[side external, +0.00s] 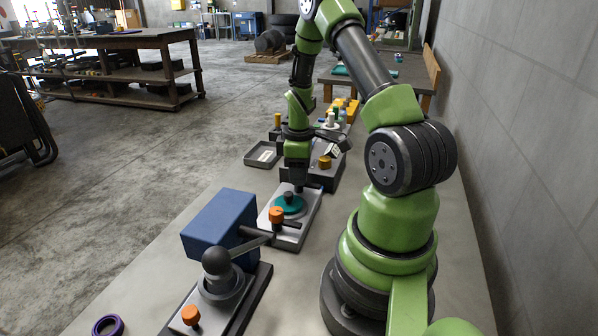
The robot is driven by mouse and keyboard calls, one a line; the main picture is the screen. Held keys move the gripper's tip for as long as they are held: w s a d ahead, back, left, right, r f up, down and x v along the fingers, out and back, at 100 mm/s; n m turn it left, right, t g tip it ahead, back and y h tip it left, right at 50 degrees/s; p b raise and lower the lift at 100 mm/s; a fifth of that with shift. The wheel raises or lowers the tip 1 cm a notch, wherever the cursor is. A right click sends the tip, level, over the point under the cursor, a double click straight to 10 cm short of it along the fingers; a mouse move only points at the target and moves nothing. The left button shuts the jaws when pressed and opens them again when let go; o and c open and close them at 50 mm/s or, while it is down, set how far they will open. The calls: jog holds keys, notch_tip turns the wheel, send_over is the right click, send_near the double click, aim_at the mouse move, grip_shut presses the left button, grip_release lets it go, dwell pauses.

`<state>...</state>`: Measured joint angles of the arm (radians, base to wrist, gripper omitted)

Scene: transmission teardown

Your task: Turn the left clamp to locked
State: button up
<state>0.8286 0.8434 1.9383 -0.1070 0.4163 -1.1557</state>
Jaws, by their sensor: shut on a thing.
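My gripper (298,186) points down over a grey fixture plate (306,218) in the middle of the side external view. Its fingertips are small and dark here; they are shut at a dark part just behind a teal disc (290,206). The exact thing between them is hard to make out. A dark round knob (289,197) stands on the teal disc. An orange knob (276,214) stands at the near left of the disc, apart from the gripper. Another orange knob (325,162) is behind the gripper. I cannot tell which part is the left clamp, or its setting.
A blue block (218,226) stands left of the plate. In front is a fixture with a dark ball (216,261), a lever (249,245) and an orange knob (190,315). A purple ring (108,325) lies at the near edge. A grey tray (262,155) sits behind.

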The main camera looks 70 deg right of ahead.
jog(key=shift+m, duration=0.3)
jog(key=m, duration=0.3)
jog(key=shift+m, duration=0.4)
jog(key=m, duration=0.9)
jog(key=shift+m, duration=2.3)
jog(key=o, duration=0.9)
jog(key=shift+o, duration=0.2)
